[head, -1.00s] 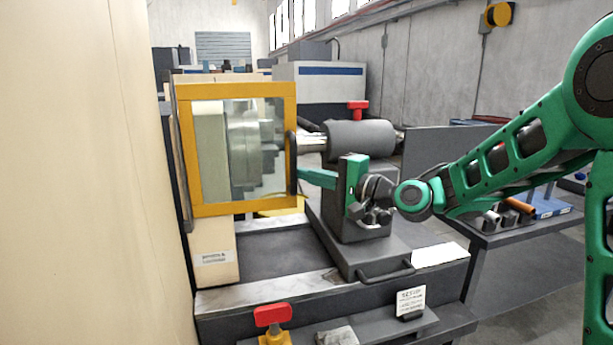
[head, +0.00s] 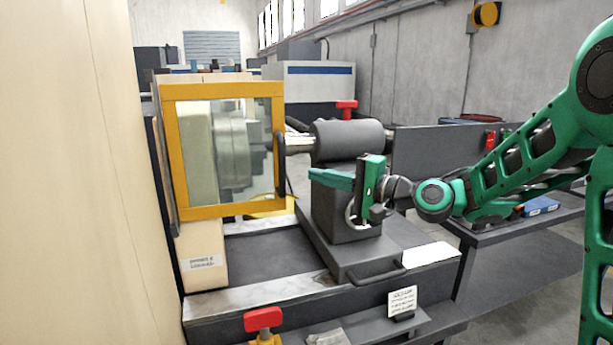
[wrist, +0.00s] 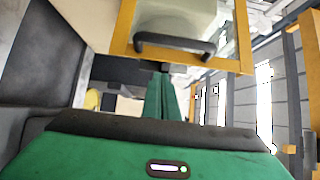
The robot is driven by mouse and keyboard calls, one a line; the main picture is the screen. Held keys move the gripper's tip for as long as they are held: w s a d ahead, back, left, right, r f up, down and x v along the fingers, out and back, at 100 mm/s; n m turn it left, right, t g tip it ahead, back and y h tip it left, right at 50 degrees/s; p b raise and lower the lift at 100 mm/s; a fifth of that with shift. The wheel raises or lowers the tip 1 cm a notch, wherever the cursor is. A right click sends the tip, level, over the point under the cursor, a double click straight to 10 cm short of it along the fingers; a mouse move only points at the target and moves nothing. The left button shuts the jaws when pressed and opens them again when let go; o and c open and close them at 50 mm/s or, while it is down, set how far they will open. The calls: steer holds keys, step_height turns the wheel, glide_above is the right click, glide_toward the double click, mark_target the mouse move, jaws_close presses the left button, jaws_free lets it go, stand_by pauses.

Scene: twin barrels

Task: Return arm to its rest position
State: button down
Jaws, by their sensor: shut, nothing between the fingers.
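My gripper (head: 312,174) is green, with its fingers shut together and empty, pointing left in the head view. It hangs in front of the lathe's grey tailstock (head: 347,141), and its tips are a little right of the dark handle (head: 280,165) on the yellow-framed guard (head: 223,90). A gap shows between tips and handle. My green arm reaches in from the right edge, bent at the elbow. In the wrist view, the shut fingers (wrist: 163,97) point toward the guard's handle (wrist: 175,46); contact cannot be judged there.
The clear guard covers the chuck (head: 233,150). A red knob (head: 263,319) stands at the lathe's front, near a small sign (head: 402,302). A side bench (head: 510,238) lies behind and below my arm. A pale panel (head: 70,180) fills the left side.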

steer(key=s+d+f+n+g+h, duration=0.2)
steer(key=s+d+f+h, duration=0.3)
steer(key=s+d+f, duration=0.45)
steer(key=s+d+f+n+g+h, duration=0.15)
steer(key=s+d+f+h, duration=0.4)
steer(key=d, duration=0.65)
steer(key=s+d+f+m+g+h, duration=0.1)
steer(key=s+d+f+g+h, duration=0.1)
steer(key=s+d, duration=0.5)
steer(key=s+d+f+m+g+h, duration=0.1)
steer(key=s+d+g, duration=0.4)
steer(key=s, duration=1.3)
steer(key=shift+d+f+h, duration=0.35)
steer(key=shift+d+f, duration=0.4)
steer(key=shift+d, duration=0.1)
steer(key=shift+m+g, duration=0.25)
